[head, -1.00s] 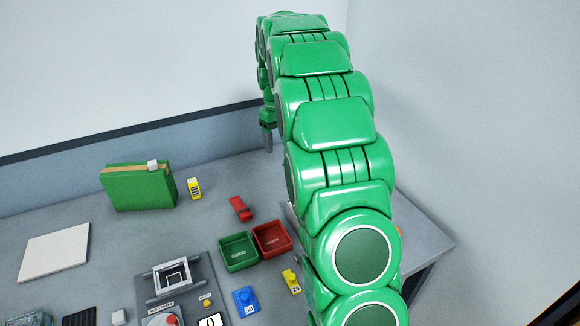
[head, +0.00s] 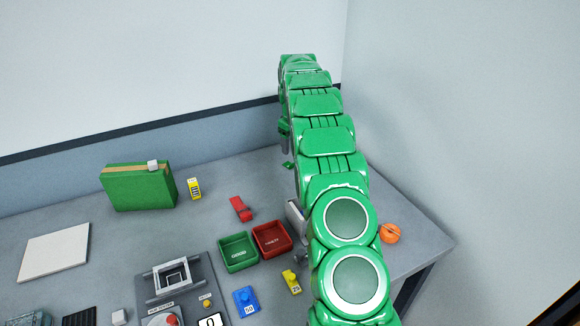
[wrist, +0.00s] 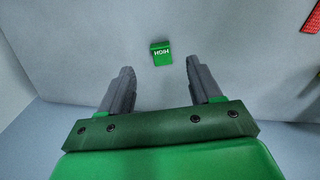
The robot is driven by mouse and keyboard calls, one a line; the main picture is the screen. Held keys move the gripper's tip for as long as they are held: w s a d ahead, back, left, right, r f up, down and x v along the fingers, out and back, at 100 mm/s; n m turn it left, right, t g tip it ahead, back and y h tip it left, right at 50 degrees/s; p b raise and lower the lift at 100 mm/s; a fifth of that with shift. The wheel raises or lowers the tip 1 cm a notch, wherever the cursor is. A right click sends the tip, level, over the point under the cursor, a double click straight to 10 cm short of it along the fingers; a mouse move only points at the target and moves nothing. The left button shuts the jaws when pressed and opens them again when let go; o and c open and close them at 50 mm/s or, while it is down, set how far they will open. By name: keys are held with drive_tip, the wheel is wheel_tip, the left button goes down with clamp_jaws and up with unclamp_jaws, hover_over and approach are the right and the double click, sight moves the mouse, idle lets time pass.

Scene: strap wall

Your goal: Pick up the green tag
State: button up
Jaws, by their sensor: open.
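A small green tag (wrist: 161,54) with white lettering, upside down in the wrist view, lies on the grey table. In the head view, a small green piece (head: 288,165) shows just left of my arm and looks like the tag. My gripper (wrist: 160,72) is open, with its two grey fingers apart and nothing between them. In the wrist view the tag appears beyond the fingertips, roughly centred between them. In the head view my arm hides most of the gripper.
A red tag-like piece (head: 240,208), a green bin (head: 238,252) and a red bin (head: 272,240) are left of my arm. A green box (head: 138,188) stands farther left. An orange ball (head: 390,233) lies right of my arm. The back wall is close behind.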

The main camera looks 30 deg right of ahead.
sight(289, 164)
drive_tip(key=shift+f, duration=3.95)
drive_tip(key=shift+c, duration=0.5)
drive_tip(key=c, duration=1)
